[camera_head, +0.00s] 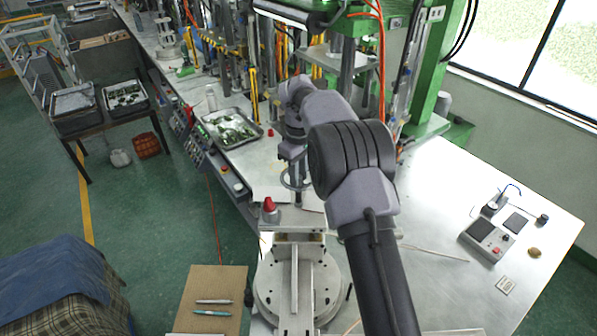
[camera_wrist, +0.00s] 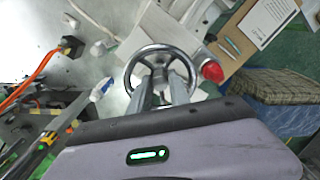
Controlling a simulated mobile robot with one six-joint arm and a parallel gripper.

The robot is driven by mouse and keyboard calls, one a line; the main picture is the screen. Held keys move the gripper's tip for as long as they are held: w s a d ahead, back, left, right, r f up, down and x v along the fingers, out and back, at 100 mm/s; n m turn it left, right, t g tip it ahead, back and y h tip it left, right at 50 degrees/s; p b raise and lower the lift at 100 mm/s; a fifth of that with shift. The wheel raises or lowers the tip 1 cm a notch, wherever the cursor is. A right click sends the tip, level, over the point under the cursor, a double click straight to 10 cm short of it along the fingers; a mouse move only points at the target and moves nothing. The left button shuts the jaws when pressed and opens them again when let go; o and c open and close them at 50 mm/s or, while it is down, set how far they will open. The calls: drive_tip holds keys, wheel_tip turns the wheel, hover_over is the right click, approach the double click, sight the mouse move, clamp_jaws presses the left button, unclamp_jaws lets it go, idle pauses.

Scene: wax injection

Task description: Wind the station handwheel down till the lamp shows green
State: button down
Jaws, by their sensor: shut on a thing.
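The handwheel (camera_wrist: 161,47) is a metal ring with spokes, seen almost face-on in the wrist view. In the head view the handwheel (camera_head: 287,184) shows as a thin ring below my wrist. My gripper (camera_wrist: 162,84) reaches into it, its two fingers shut on the wheel; the exact contact is partly hidden. The gripper also shows in the head view (camera_head: 295,158), mostly covered by my wrist. The lamp (camera_head: 269,205) is a red dome on a pale base left of and nearer than the wheel. The lamp also looks red in the wrist view (camera_wrist: 211,71).
A metal tray (camera_head: 232,128) with green pieces lies on the bench left of my arm. A small grey device (camera_head: 487,238) sits on the bench at right. A brown board (camera_head: 212,290) with pens is at the front. Green-framed machines stand behind.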

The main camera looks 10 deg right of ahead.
drive_tip(key=m, duration=0.4)
drive_tip(key=shift+m, duration=0.3)
drive_tip(key=m, duration=0.4)
drive_tip(key=shift+f+m, duration=0.1)
drive_tip(key=shift+m, duration=0.2)
drive_tip(key=m, duration=0.5)
drive_tip(key=shift+b, duration=0.35)
drive_tip(key=m+b, duration=0.1)
drive_tip(key=m, duration=0.4)
drive_tip(key=m+b, duration=0.1)
drive_tip(key=m, duration=0.4)
drive_tip(key=m+b, duration=0.1)
drive_tip(key=m, duration=0.4)
drive_tip(key=m+b, duration=0.1)
drive_tip(key=m, duration=0.3)
drive_tip(key=shift+b, duration=0.3)
drive_tip(key=m+b, duration=0.1)
drive_tip(key=m, duration=0.3)
drive_tip(key=shift+m, duration=0.6)
